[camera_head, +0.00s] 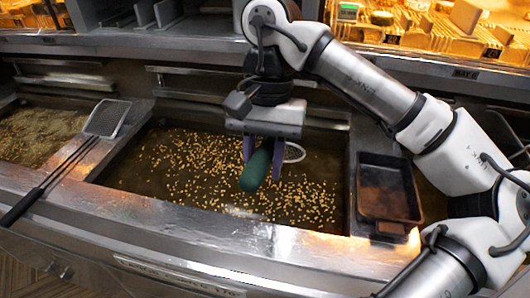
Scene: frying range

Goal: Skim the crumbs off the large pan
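The large pan (120,178) is a wide rectangular fryer well in the middle, filled with dark oil. Many small yellow crumbs (190,165) are scattered over its surface, spread from the left to the right side. My gripper (264,160) is over the right half of the pan, its purple fingers pointing down. It is shut on the thick green handle of a skimmer (256,172). A small pale round mesh head (294,153) shows just right of the fingers, partly hidden by them. Whether the head touches the oil cannot be told.
A dark metal tray (388,190) with a brownish inside sits right of the pan. A wire-mesh skimmer with a long black handle (106,118) lies across the left divider. Another crumb-covered well (38,138) is at far left. Lit food displays stand behind.

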